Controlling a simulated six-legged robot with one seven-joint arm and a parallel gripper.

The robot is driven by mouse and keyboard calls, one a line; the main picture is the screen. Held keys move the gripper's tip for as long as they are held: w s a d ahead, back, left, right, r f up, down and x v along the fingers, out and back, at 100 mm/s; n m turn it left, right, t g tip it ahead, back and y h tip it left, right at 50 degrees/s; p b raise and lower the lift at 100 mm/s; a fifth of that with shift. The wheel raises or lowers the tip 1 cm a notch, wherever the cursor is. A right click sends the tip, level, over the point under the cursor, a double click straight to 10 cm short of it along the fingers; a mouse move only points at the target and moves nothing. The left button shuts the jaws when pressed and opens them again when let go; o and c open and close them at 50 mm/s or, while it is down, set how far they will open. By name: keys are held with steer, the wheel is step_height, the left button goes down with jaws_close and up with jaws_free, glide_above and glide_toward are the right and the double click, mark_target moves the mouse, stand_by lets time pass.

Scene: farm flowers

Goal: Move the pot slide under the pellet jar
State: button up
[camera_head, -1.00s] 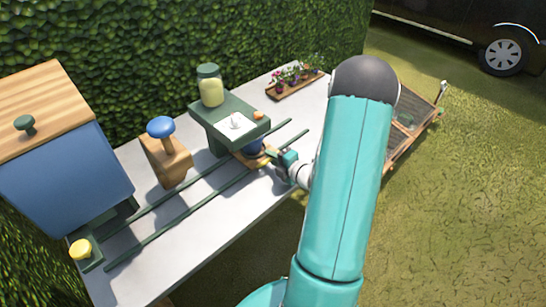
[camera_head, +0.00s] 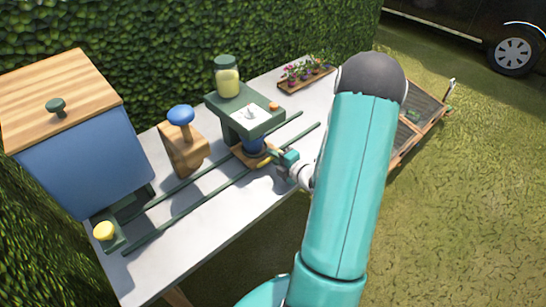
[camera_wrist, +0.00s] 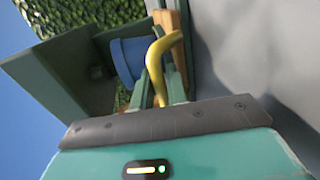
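The pot slide (camera_head: 240,154) is a wooden block on two green rails, carrying a blue pot (camera_head: 254,146) and a yellow handle (camera_head: 264,163). The pot stands at the front edge of the green stand (camera_head: 223,121), which partly hides it. The pellet jar (camera_head: 227,78), glass with a green lid and pale yellow contents, sits on top of the stand at its back. My gripper (camera_head: 276,160) is at the right of the slide. In the wrist view, its fingers (camera_wrist: 160,92) are close around the yellow handle (camera_wrist: 156,55), with the blue pot (camera_wrist: 128,60) just beyond.
A wooden block with a blue knob (camera_head: 183,150) stands left of the stand, behind the rails (camera_head: 185,213). A blue box with a wooden lid (camera_head: 80,155) and a yellow button (camera_head: 103,231) are at the left end. A flower tray (camera_head: 308,78) is at the back right. The front tabletop is clear.

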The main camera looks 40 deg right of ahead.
steer(key=shift+o, duration=1.1)
steer(key=shift+s, duration=0.1)
steer(key=v, duration=1.3)
steer(key=shift+s, duration=0.3)
